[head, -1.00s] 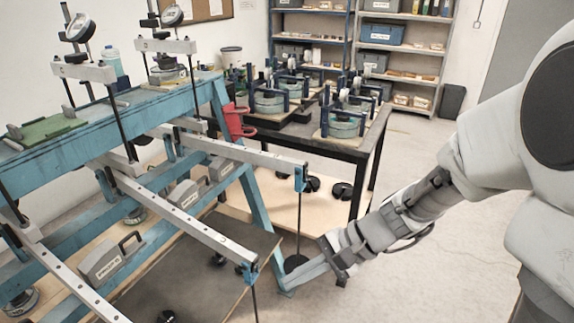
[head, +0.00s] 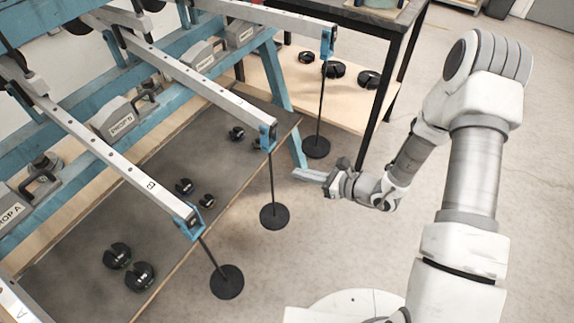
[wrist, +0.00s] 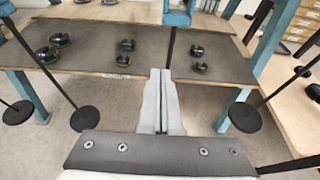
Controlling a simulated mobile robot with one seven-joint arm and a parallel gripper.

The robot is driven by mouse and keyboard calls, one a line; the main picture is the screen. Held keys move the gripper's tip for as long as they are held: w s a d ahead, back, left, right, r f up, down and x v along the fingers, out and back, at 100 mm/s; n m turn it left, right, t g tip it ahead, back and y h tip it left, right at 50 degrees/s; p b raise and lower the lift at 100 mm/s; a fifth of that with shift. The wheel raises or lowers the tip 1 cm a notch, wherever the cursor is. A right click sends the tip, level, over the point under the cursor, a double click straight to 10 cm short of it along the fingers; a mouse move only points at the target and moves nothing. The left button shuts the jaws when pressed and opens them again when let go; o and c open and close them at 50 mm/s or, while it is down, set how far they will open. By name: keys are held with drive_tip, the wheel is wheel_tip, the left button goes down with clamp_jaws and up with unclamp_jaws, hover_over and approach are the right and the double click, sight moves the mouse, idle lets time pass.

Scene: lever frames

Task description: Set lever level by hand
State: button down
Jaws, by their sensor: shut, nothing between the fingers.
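Three long pale lever beams with blue end clamps show in the head view: the near one (head: 125,168) marked B, the middle one (head: 205,88) and the far one (head: 270,16). Thin rods hang from their ends to black discs: the near disc (head: 227,282), the middle disc (head: 274,216) and the far disc (head: 316,147). My gripper (head: 297,174) is shut and empty, right of the middle rod and apart from it. Its closed fingers (wrist: 160,72) point at the lower shelf in the wrist view. I cannot tell whether any beam is exactly level.
A dark lower shelf (head: 75,250) holds several black slotted weights (head: 140,277). Prop boxes (head: 118,118) stand under the beams on the blue frame. A dark-legged table (head: 390,90) with a wooden lower shelf stands behind. The floor around my gripper is open.

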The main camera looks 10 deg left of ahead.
drive_tip(key=w+a+r+b, duration=0.1)
drive_tip(key=w+a, duration=0.2)
drive_tip(key=a, duration=0.5)
drive_tip(key=shift+w, duration=0.15)
drive_tip(key=shift+a, duration=0.1)
drive_tip(key=g+h+p, duration=0.1)
drive_tip(key=h+p, duration=0.1)
drive_tip(key=p, duration=0.8)
approach(267, 130)
drive_tip(key=x, duration=0.5)
drive_tip(key=shift+f, duration=0.15)
drive_tip(key=shift+d+r+p, duration=0.3)
drive_tip(key=shift+r+p, duration=0.15)
drive_tip(key=shift+p, duration=0.05)
drive_tip(key=shift+f, duration=0.15)
